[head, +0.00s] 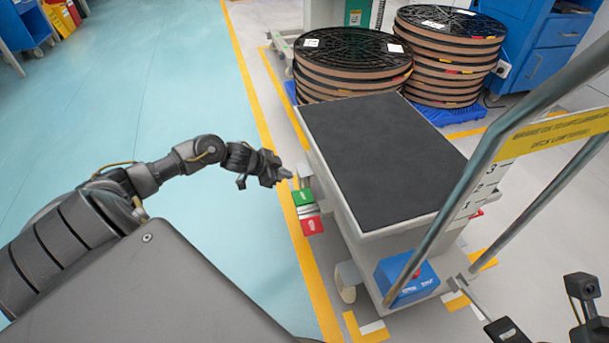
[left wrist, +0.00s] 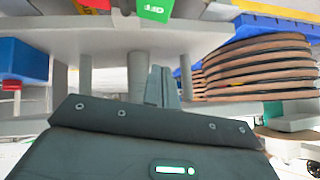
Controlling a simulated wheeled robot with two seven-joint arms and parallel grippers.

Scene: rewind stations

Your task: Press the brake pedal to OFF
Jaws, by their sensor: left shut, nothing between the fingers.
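The brake pedal shows at the left side of the grey cart (head: 375,155) as a green plate (head: 302,196) and a red plate (head: 312,226) below it. My left gripper (head: 288,174) is shut and empty, just above the green plate at the cart's edge. I cannot tell whether it touches anything. In the left wrist view its closed fingers (left wrist: 161,86) point at the cart's underside, and the green plate (left wrist: 156,10), with white lettering, is at the top edge. Part of my right gripper (head: 470,298) shows at the bottom right; its jaw state is unclear.
Stacks of black reels (head: 352,62) stand behind the cart on a blue pallet (head: 440,112). The cart has a steel handle (head: 450,205) and a blue box (head: 406,280) with a red button.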

